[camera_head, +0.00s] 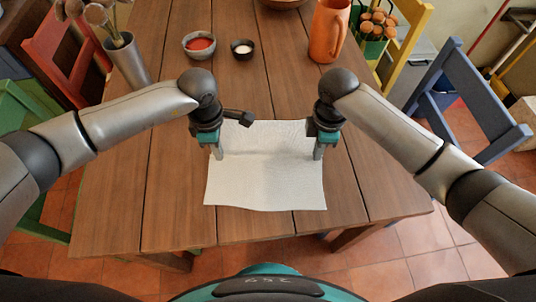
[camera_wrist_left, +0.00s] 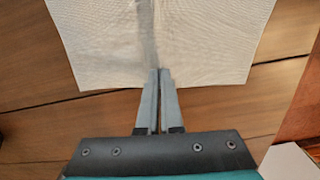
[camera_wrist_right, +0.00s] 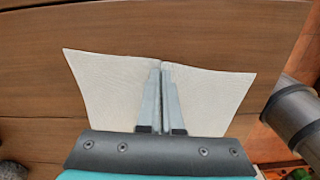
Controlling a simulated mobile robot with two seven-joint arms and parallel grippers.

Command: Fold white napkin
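The white napkin (camera_head: 265,185) lies on the wooden table near its front edge, with a shallow crease or raised band across its middle. My left gripper (camera_head: 219,153) is at the napkin's left edge. In the left wrist view its fingers (camera_wrist_left: 158,75) are closed at the cloth (camera_wrist_left: 210,40), where a crease runs away from the tips. My right gripper (camera_head: 318,153) is at the right edge. In the right wrist view its fingers (camera_wrist_right: 163,68) are closed on the cloth (camera_wrist_right: 110,85), which dips towards them. The exact pinch points are partly hidden by the fingers.
On the wooden table (camera_head: 150,205), a red-filled bowl (camera_head: 199,45), a small dark bowl (camera_head: 242,49), an orange jug (camera_head: 329,30) and a grey vase (camera_head: 127,60) stand at the back. Chairs, including a blue one (camera_head: 450,95), surround the table. Table beside the napkin is clear.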

